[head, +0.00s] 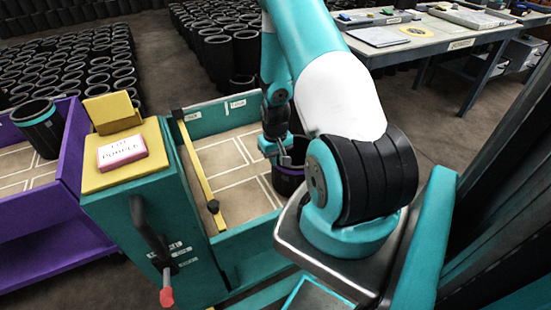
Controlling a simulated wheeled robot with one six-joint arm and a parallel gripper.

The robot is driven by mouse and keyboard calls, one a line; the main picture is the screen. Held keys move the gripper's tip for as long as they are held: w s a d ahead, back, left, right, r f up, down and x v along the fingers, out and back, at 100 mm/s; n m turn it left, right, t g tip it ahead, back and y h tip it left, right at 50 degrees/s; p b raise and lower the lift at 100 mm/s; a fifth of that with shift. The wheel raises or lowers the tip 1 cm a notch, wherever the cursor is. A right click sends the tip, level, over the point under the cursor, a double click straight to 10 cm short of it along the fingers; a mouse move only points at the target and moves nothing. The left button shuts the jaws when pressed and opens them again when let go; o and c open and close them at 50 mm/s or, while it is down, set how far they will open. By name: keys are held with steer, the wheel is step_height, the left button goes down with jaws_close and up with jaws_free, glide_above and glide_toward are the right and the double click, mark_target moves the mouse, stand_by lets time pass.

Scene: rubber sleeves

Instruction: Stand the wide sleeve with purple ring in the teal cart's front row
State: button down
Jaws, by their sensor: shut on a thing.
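The black wide sleeve with the purple ring (288,172) is upright at the right side of the teal cart's (110,215) bed. My arm hides much of it. My gripper (280,157) is shut on the sleeve's rim. I cannot tell whether the sleeve's base touches the bed or hangs just above it. The bed (222,160) is tan with white outlined cells, and the cells that show to the left of the sleeve are empty. A yellow bar (197,175) runs along the bed's left side.
A purple cart (75,150) at the left holds a black sleeve with a teal ring (36,118). A pink-edged sign (122,151) sits on the teal cart's yellow top. Many black sleeves (75,60) stand on the floor behind. A grey table (440,40) stands at the back right.

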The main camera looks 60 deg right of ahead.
steer(key=shift+f, duration=0.1)
steer(key=c, duration=1.2)
jaws_free()
steer(key=shift+c, duration=0.2)
